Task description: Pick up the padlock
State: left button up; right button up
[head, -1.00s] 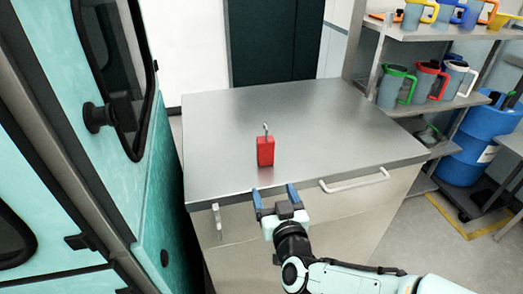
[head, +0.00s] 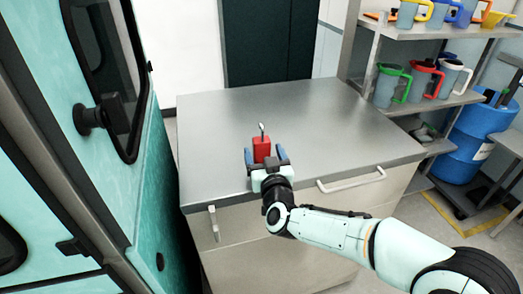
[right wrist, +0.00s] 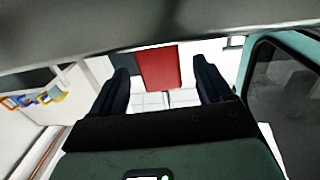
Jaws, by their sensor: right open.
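The red padlock (head: 262,147) with a grey metal shackle stands upright on the grey metal counter top (head: 320,118), near its front edge. My right gripper (head: 265,155) is open, with its two blue fingers on either side of the padlock's body. In the right wrist view, the red body of the padlock (right wrist: 157,68) shows between the two dark fingers (right wrist: 160,75), with a visible gap on each side. The gripper hides the padlock's lower part in the head view. My left gripper is not in view.
A teal vehicle-like body (head: 100,190) with a window stands close on the left. A shelf (head: 410,109) with several coloured-handled jugs and a blue barrel (head: 468,145) are at the right. The counter front has a drawer handle (head: 350,181). The counter around the padlock is clear.

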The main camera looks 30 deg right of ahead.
jog(key=shift+x, duration=0.95)
jog(key=c, duration=1.1)
jog(key=shift+r, duration=0.1)
